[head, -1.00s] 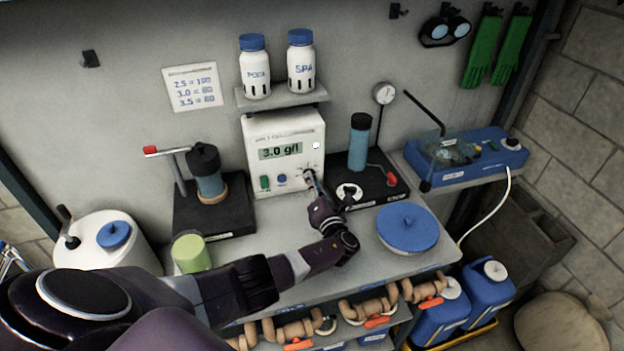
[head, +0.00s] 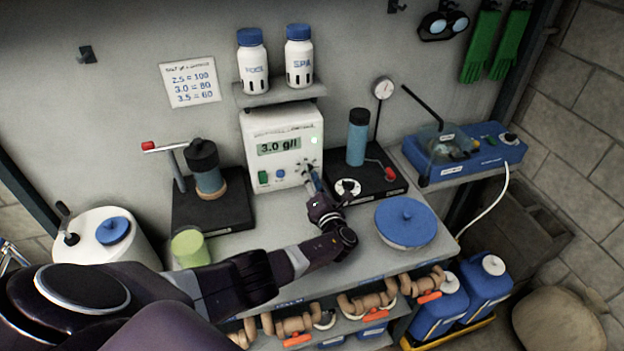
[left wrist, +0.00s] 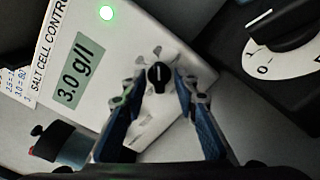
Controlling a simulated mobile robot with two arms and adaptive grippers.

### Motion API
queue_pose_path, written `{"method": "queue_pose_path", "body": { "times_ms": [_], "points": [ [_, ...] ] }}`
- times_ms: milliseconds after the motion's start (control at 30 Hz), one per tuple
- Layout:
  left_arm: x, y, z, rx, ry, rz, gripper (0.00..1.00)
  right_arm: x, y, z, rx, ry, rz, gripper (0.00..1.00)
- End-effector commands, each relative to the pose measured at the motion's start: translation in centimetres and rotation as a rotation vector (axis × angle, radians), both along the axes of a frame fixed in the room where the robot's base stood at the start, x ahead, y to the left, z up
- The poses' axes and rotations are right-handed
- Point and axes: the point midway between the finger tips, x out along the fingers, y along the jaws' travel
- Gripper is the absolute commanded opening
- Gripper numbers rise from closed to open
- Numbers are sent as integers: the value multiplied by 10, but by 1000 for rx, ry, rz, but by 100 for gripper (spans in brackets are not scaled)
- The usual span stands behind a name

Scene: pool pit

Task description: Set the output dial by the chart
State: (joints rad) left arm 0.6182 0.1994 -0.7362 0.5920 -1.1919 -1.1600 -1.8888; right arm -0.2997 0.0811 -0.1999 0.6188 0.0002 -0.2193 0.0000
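The white salt cell control box (head: 262,180) stands against the wall, its display (head: 279,146) reading 3.0 g/l. The chart (head: 190,82) on the wall reads 2.5 = 100, 3.0 = 80, 3.5 = 60. In the left wrist view the output dial (left wrist: 158,77) is a small black knob with a pale pointer line, pointing roughly up in the picture. My left gripper (left wrist: 161,94) is open, with one finger on each side of the dial and visible gaps between. In the head view this left gripper (head: 312,181) is at the box's lower right and partly hides the dial. My right gripper is not in view.
A green button (head: 263,177) and a blue button (head: 280,173) sit left of the dial. A black base with a white-faced knob (head: 348,188) stands close on the right. A green cup (head: 188,247) and a blue-lidded tub (head: 407,222) stand on the bench.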

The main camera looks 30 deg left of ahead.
Motion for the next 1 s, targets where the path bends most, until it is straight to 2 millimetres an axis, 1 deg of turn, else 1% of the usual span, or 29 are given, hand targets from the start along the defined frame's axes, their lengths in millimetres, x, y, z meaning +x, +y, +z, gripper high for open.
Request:
{"method": "queue_pose_path", "body": {
  "times_ms": [167, 267, 467, 600, 733, 900, 1000],
  "points": [
    [-5, -6, 0, -1, -2, -2, 28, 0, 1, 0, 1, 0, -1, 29],
    [-12, -14, -1, -1, -1, -1, 28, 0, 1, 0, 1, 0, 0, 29],
    [-35, -40, -1, -4, 0, -3, 28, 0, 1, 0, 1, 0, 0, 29],
    [-53, -63, -1, -3, 1, -3, 28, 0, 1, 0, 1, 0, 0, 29],
    [-67, -79, -1, -3, 2, -2, 28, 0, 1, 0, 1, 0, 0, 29],
    [-76, -90, -1, -2, 1, -1, 28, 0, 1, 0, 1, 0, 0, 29],
    [-78, -91, -1, 0, 2, 0, 28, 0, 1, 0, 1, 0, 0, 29]
  ]
}}
